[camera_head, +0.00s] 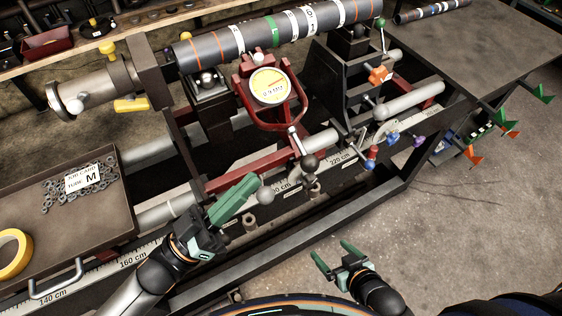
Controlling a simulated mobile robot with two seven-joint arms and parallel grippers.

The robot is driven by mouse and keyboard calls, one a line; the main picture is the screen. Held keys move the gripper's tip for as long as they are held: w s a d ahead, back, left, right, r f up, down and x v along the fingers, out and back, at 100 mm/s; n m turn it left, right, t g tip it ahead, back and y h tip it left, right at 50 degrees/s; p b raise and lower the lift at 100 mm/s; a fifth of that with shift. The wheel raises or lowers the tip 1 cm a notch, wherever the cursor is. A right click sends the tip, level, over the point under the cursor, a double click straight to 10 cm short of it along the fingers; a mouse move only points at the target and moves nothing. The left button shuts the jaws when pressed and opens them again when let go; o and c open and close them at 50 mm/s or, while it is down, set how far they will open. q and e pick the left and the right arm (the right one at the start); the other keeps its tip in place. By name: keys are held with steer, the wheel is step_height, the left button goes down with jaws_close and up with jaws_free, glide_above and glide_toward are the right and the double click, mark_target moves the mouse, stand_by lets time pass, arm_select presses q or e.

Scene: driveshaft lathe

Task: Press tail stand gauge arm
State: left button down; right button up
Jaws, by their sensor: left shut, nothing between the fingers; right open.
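A red gauge frame (244,95) with a round white and yellow dial (270,86) stands below the long grey shaft (262,36). A silver arm (294,140) runs down from the frame to a dark ball knob (309,163). Another grey ball knob (265,196) sits lower, close beside the fingertips of my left gripper (250,186). My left gripper is shut with nothing between its green fingers; I cannot tell whether it touches the knob. My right gripper (334,252) is open and empty over the floor, in front of the lathe.
A tray (110,222) with loose nuts, a label card and yellow tape is at the left. Dark rails and a ruler strip (340,160) run along the lathe. Coloured handles (372,160) stick out at the right. The floor at the lower right is clear.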

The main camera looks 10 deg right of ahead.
arm_select(q)
steer(key=p+x, duration=0.2)
steer(key=x, duration=0.8)
steer(key=f, duration=0.4)
steer(key=shift+s+d, duration=0.35)
steer(key=shift+d, duration=0.05)
arm_select(e)
step_height(320, 180, up, 2)
steer(key=shift+w, duration=0.1)
